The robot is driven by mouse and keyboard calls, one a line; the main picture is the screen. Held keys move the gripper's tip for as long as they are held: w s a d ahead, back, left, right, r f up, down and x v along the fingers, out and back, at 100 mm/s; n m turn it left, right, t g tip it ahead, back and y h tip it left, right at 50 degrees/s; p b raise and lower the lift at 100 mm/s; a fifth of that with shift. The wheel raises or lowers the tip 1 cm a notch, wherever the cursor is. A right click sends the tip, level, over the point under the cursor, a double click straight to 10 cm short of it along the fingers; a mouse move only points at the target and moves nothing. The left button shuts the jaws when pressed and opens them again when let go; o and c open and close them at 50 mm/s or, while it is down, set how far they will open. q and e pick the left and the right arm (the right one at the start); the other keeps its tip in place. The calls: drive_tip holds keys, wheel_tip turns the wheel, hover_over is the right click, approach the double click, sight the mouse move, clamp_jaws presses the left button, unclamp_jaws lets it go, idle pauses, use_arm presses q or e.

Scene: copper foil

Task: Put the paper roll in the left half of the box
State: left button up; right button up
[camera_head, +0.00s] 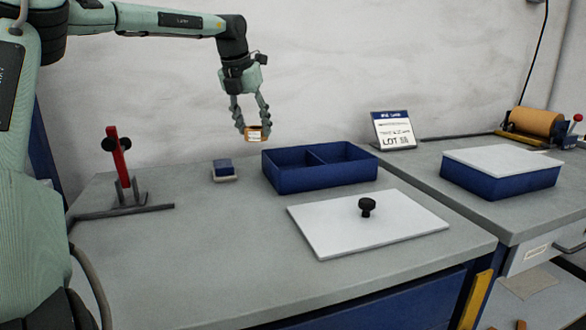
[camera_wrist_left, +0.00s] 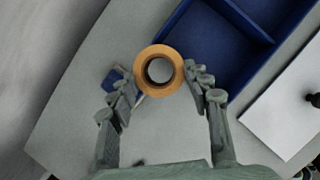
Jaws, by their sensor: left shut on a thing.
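My right gripper is not in view.
A white lid (camera_head: 340,228) with a black knob lies in front of the box. A small blue block (camera_head: 223,169) sits left of it. A red upright stand (camera_head: 122,165) is farther left. A sign (camera_head: 393,130) and a covered blue box (camera_head: 500,180) are to the right.

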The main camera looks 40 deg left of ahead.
use_arm(q)
drive_tip(key=w+d+f, duration=0.3)
drive_tip(key=w+d, duration=0.1)
drive_tip(key=d, duration=0.1)
drive_tip(key=w+d+f, duration=0.2)
drive_tip(key=shift+d+f+p, duration=0.3)
drive_tip(key=shift+f+p, duration=0.05)
drive_tip(key=shift+p, duration=0.05)
drive_tip(key=shift+d+f, duration=0.1)
drive_tip(key=shift+f, duration=0.4)
wheel_tip(320, 180, down, 3)
drive_tip(key=shift+f+p, duration=0.1)
drive_tip(key=shift+p, duration=0.2)
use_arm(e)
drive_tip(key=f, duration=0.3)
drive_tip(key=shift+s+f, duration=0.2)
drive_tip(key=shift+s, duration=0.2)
use_arm(q)
drive_tip(key=shift+f, duration=0.1)
drive_tip(key=o, duration=1.1)
drive_tip(key=shift+o, duration=0.2)
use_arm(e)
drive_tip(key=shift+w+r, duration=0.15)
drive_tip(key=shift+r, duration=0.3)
